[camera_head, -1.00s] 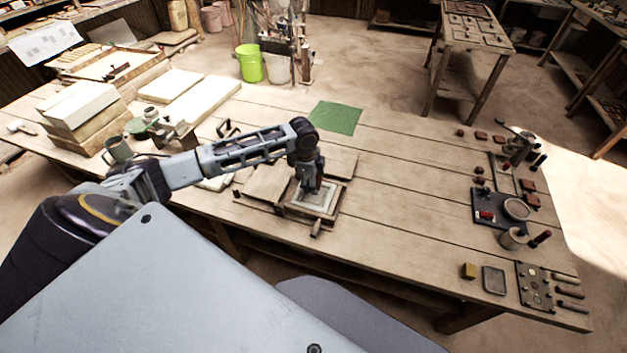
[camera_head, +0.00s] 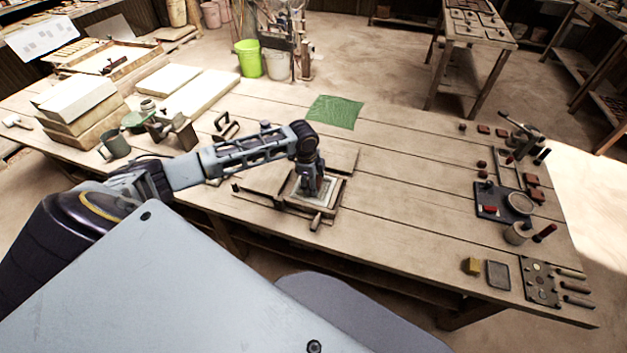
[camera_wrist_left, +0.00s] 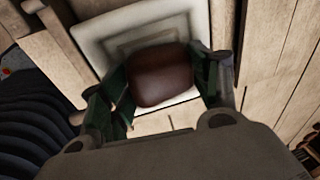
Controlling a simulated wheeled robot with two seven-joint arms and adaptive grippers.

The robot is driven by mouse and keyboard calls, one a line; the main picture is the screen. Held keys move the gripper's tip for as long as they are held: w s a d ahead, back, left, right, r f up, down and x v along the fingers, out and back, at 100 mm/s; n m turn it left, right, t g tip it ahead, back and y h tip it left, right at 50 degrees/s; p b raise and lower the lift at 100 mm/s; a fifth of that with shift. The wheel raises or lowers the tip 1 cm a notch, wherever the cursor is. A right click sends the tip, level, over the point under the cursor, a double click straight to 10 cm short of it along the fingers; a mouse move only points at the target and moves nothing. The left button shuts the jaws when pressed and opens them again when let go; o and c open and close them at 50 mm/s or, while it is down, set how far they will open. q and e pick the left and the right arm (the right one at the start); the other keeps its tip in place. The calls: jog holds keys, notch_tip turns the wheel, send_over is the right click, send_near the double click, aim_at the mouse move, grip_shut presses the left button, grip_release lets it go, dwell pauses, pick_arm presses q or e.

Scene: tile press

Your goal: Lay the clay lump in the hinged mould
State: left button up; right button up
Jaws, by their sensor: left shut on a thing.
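The hinged mould (camera_head: 336,199) lies open on the workbench, with its wooden lid (camera_head: 268,176) folded flat to the left and a pale stepped recess in its base. In the left wrist view the pale mould base (camera_wrist_left: 96,32) lies right behind the lump. My left gripper (camera_head: 311,189) points down over the mould's recess. In the left wrist view its green-padded fingers (camera_wrist_left: 165,85) are shut on the brown, rounded clay lump (camera_wrist_left: 160,75), one at each side. I cannot tell whether the lump touches the recess. In the head view the gripper hides the lump. My right gripper is not in view.
A green cloth (camera_head: 335,112) lies behind the mould. Pale slabs (camera_head: 80,103) and a mug (camera_head: 115,143) stand at the left. Small tools and a punched plate (camera_head: 540,282) lie at the right end. The bench between mould and tools is clear.

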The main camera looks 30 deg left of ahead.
pick_arm(q)
jog(key=o, duration=1.3)
jog(key=shift+c, duration=0.2)
jog(key=shift+r, duration=0.1)
notch_tip(320, 180, up, 12)
jog(key=s, duration=0.2)
jog(key=shift+a+f, duration=0.2)
jog(key=shift+a, duration=0.15)
